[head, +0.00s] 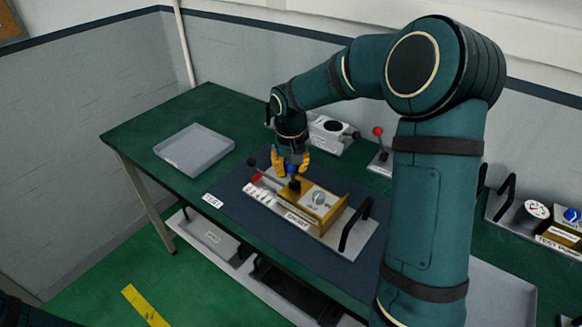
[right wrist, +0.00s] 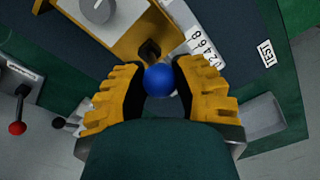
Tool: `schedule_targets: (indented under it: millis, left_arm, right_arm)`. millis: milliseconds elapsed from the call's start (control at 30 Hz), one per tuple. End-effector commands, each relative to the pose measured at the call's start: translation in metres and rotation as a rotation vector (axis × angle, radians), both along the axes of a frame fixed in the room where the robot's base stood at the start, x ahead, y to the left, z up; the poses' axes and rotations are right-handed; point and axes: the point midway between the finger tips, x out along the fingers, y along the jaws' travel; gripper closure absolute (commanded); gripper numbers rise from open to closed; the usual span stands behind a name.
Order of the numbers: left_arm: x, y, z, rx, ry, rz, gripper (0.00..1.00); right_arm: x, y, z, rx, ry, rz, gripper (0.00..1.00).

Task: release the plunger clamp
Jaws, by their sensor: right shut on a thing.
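A grey module (head: 312,238) with a brass-coloured body (head: 303,205) and a round dial (head: 318,198) sits on the dark mat. A blue ball knob (right wrist: 160,80) on a short dark stem stands at the end of the brass body. My right gripper (head: 292,168) comes down from above and is shut on this blue knob, with yellow fingers on both sides. I cannot tell for sure which part is the plunger clamp. My left gripper is not in view.
An empty grey tray (head: 195,150) lies on the green table at the left. A white box (head: 331,130) and a red-knobbed lever (head: 378,131) stand behind the module. A black handle (head: 355,224) rises at its right end. A tray with a gauge (head: 537,209) is at the far right.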

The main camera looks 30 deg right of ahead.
Motion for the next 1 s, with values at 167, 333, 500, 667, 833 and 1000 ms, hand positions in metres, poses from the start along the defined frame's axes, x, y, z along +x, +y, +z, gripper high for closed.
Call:
schedule_targets:
  millis: [167, 333, 500, 667, 833, 1000]
  left_arm:
    - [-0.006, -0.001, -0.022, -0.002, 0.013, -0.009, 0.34]
    - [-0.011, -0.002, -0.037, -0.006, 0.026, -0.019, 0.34]
    - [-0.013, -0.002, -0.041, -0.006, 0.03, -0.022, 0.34]
    - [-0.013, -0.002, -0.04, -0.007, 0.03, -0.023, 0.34]
    - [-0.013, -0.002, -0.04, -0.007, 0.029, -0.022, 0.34]
    - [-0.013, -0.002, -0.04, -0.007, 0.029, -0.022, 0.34]
  right_arm:
    - [-0.003, 0.01, -0.007, -0.109, -0.043, 0.008, 1.0]
    - [-0.005, 0.015, -0.009, -0.194, -0.071, 0.005, 1.0]
    - [-0.006, 0.017, -0.008, -0.226, -0.084, 0.001, 1.0]
    - [-0.006, 0.017, -0.007, -0.228, -0.083, 0.001, 1.0]
    - [-0.006, 0.017, -0.007, -0.226, -0.083, 0.001, 0.56]
    - [-0.006, 0.017, -0.007, -0.226, -0.083, 0.001, 0.37]
